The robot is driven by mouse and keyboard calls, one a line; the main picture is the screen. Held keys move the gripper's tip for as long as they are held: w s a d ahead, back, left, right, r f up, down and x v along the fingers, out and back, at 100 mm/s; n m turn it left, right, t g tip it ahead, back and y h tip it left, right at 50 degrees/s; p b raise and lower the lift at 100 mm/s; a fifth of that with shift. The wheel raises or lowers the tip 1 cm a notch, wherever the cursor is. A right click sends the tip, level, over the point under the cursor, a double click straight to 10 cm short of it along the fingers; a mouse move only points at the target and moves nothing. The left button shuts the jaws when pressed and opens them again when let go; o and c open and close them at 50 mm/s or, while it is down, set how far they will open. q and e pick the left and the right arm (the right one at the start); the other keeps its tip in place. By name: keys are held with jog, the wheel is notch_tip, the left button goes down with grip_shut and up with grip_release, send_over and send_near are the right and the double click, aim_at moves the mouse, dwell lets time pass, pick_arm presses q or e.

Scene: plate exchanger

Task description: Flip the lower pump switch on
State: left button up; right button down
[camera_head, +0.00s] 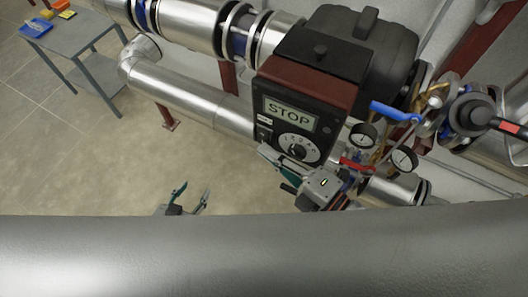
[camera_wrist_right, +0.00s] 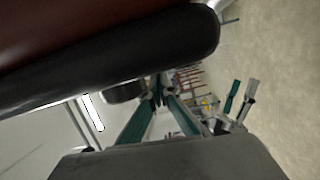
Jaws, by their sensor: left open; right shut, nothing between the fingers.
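The pump control box (camera_head: 306,100) has a dark red and black housing, and its display (camera_head: 289,114) reads STOP. A small dark switch (camera_head: 263,134) sits at the lower left of its front, left of a round dial (camera_head: 298,147); its position is too small to tell. My right gripper (camera_head: 266,151) is shut and empty, its fingertips just below the switch; contact cannot be told. In the right wrist view its teal fingers (camera_wrist_right: 158,92) meet beside the dark box edge. My left gripper (camera_head: 196,188) is open and empty, low over the floor; it also shows in the wrist view (camera_wrist_right: 242,97).
Metal pipes (camera_head: 190,92) run behind and left of the box. Gauges (camera_head: 363,135), a blue valve handle (camera_head: 393,111) and a red one (camera_head: 356,164) crowd the right side. A grey table (camera_head: 72,42) stands far left. Floor between is free.

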pick_arm(q)
jog(key=shift+a+f, duration=0.1)
jog(key=shift+a, duration=0.2)
pick_arm(e)
jog(key=v, duration=1.1)
jog(key=shift+s, duration=0.3)
jog(key=shift+d, duration=0.1)
